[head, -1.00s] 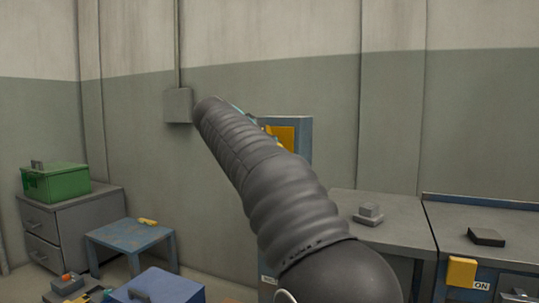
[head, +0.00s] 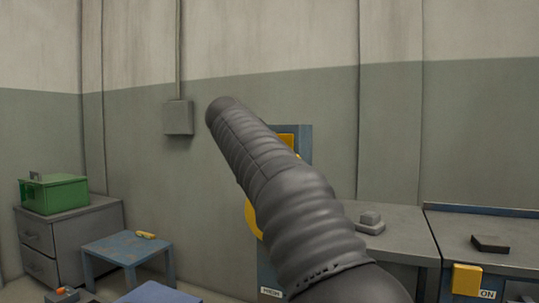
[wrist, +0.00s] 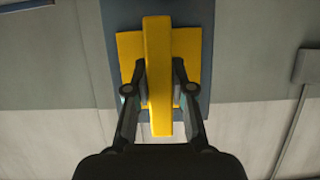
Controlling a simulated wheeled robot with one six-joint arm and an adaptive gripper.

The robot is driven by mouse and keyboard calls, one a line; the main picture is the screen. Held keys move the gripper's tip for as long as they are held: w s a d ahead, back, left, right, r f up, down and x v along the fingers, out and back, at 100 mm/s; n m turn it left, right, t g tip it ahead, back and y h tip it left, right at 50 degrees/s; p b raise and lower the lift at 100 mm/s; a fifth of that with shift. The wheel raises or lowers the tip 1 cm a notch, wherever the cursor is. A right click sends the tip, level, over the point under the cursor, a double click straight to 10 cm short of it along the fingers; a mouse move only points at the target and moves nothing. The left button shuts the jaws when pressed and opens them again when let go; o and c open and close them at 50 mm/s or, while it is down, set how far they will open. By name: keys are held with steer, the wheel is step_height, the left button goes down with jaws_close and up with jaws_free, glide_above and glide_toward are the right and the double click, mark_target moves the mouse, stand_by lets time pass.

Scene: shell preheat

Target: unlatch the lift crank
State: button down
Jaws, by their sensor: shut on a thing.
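A blue upright post (head: 305,142) stands against the wall with a yellow plate (head: 287,139) on its upper part. A yellow curved part (head: 251,218), perhaps the lift crank, shows lower down, beside my arm. In the wrist view, a long yellow lever (wrist: 158,110) stands out in front of the yellow plate (wrist: 188,50) on the blue post (wrist: 203,15). My gripper (wrist: 160,76) has a finger on each side of the lever and is shut on it. In the head view my arm hides the gripper, the lever and much of the post.
A green box (head: 55,193) sits on a grey drawer cabinet (head: 95,220) at left. A low blue table (head: 118,252) holds a small yellow item. Grey benches (head: 400,228) stand at right. A grey wall box (head: 178,117) hangs left of my arm.

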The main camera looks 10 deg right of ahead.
steer(key=shift+f, duration=0.15)
steer(key=c, duration=1)
jaws_free()
steer(key=shift+w+a, duration=0.1)
steer(key=v, duration=1.2)
